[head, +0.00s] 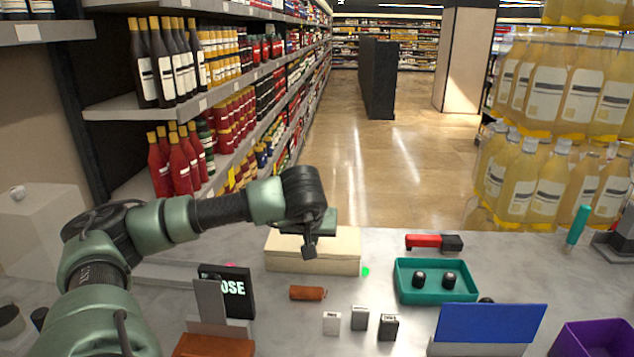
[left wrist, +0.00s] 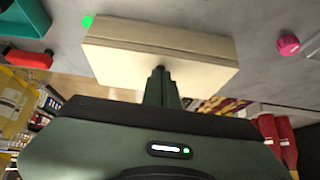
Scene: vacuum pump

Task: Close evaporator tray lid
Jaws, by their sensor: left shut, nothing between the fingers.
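A beige box (head: 285,262) with a seam below its top slab stands on the counter, in line with what looks like the evaporator tray and its lid. The slab lies flat on the lower part. The box also shows in the left wrist view (left wrist: 115,60). My left gripper (head: 309,252) is shut and empty, with its fingertips at the box. In the left wrist view the shut fingertips (left wrist: 160,72) overlap the box's edge; I cannot tell whether they touch. Part of the box is hidden behind my gripper. My right gripper is not in view.
A green tray (head: 405,290) with two black knobs and a red-black tool (head: 425,242) are right of the box. A brown cylinder (head: 307,293), small blocks (head: 359,318), a black sign (head: 238,290), a blue panel (head: 490,323) and a purple bin (head: 595,340) are nearer.

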